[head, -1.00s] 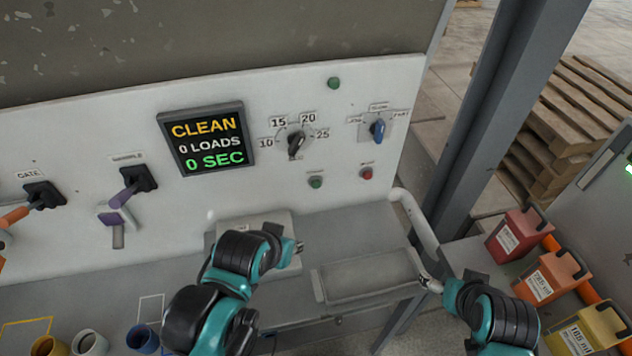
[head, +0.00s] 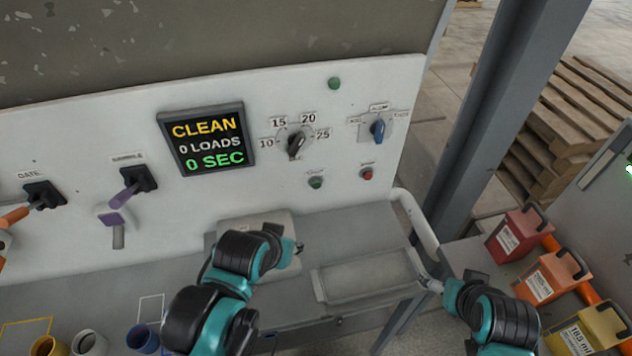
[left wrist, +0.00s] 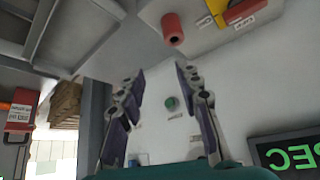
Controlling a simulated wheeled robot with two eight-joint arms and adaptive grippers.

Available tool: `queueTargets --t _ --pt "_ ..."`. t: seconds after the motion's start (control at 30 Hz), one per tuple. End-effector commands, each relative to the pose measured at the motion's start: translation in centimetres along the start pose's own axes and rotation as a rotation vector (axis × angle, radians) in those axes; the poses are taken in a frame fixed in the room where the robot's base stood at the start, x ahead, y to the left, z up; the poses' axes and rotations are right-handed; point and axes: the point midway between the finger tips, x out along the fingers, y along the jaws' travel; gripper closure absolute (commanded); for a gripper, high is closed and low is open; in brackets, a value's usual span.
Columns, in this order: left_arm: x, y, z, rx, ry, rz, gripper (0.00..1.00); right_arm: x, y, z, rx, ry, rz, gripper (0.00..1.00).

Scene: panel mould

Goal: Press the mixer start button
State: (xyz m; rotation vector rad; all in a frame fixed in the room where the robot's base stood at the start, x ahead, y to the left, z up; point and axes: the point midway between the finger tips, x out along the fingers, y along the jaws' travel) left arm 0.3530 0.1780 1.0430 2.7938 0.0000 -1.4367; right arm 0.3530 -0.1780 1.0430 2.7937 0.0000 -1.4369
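A green button (head: 316,182) and a red button (head: 367,173) sit low on the white control panel (head: 60,130), below the dials. Their small labels are too blurred to read. Another green button or lamp (head: 334,83) is near the panel's top. My left gripper (head: 299,247) is in front of and below the lower green button, apart from the panel. In the left wrist view its two fingers (left wrist: 160,108) are spread and empty, with a green button (left wrist: 170,103) visible between them. My right gripper (head: 430,285) is by the shelf's right end; its fingers are too small to judge.
A display (head: 207,140) reads CLEAN, 0 LOADS, 0 SEC. A numbered dial (head: 296,143) and a blue knob (head: 377,129) are above the buttons. A grey box (head: 232,224) lies behind my left gripper. A red cylinder (left wrist: 172,28) shows in the wrist view.

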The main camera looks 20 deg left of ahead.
Motion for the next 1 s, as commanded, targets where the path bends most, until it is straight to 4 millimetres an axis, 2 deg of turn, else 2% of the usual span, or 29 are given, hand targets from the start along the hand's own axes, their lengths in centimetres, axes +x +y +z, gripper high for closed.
queueTargets --t 0.4,0.53,1.0 --pt "0.00 0.00 0.00 0.000 0.000 0.000 0.66 0.00 0.00 0.00 0.000 0.000 0.000 0.17" --pt "0.00 0.00 0.00 0.000 0.000 0.000 1.00 0.00 0.00 0.00 0.000 0.000 0.000 0.17" --pt "0.00 0.00 0.00 0.000 0.000 0.000 1.00 0.00 0.00 0.00 0.000 0.000 0.000 0.17"
